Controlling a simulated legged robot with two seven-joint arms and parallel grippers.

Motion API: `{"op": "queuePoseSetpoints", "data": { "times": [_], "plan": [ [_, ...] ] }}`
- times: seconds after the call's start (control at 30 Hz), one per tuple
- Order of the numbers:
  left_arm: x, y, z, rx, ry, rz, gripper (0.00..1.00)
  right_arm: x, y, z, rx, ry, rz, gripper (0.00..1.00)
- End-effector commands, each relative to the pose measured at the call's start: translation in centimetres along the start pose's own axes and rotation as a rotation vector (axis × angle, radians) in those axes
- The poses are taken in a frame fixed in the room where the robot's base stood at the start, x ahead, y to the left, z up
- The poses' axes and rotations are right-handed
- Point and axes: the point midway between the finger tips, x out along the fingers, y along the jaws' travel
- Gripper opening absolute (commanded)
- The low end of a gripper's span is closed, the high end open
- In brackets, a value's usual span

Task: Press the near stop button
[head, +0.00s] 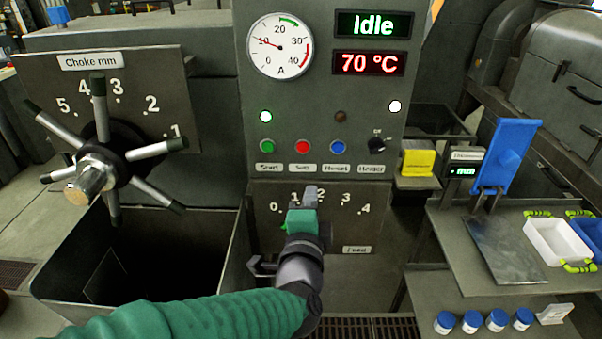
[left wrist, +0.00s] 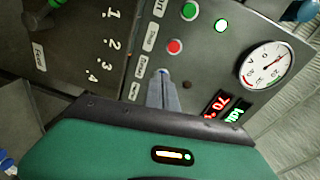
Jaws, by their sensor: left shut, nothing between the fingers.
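The red stop button (head: 302,146) sits on the grey control panel between the green start button (head: 267,146) and a blue button (head: 338,146). My left gripper (head: 311,190) is shut and empty, below the red button in the head view, over the feed dial area. In the left wrist view the closed fingertips (left wrist: 164,76) point at the panel just below the red button (left wrist: 175,47), with the green button (left wrist: 192,12) above it. The blue button is not visible there. Contact with the panel cannot be told. My right gripper is not in view.
The panel display (head: 374,25) reads Idle, with 70 °C below. A black heater knob (head: 377,143) is right of the buttons. A spoked choke handwheel (head: 97,172) stands out at left above an open bin. A side shelf at right holds a white tray (head: 553,243).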

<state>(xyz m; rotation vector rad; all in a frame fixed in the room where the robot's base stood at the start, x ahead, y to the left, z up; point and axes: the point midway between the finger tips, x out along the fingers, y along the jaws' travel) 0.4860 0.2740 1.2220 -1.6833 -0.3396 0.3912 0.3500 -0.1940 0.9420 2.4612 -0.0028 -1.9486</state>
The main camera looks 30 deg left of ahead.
Motion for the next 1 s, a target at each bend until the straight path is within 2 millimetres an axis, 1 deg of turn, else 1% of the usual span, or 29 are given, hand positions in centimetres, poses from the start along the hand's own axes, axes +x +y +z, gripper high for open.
{"op": "queuePoseSetpoints", "data": {
  "times": [0.03, 0.13, 0.43, 0.53, 0.67, 0.9, 0.93, 1.0],
  "plan": [
    [-0.2, -0.3, 0.9, 0.050, -0.038, -0.036, 0.00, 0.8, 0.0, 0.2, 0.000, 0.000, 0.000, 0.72],
    [-0.4, -1.3, 2.0, 0.114, -0.088, -0.066, 0.00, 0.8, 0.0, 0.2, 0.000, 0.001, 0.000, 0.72],
    [-0.4, -1.6, 2.1, 0.126, -0.095, -0.069, 0.00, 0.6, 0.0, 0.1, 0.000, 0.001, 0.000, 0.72],
    [0.0, -1.9, 2.1, 0.129, -0.096, -0.067, 0.00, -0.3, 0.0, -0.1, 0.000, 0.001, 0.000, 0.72],
    [1.5, -2.5, 2.2, 0.132, -0.099, -0.063, 0.00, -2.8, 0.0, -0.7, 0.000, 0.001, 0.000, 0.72],
    [4.6, -2.9, 2.5, 0.134, -0.095, -0.061, 0.00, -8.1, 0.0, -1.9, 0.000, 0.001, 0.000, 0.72],
    [5.3, -2.2, 2.6, 0.129, -0.096, -0.066, 0.00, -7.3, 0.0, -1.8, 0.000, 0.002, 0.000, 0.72],
    [6.9, -2.0, 2.9, 0.126, -0.096, -0.069, 0.00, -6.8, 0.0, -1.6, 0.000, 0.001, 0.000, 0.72]
  ]
}}
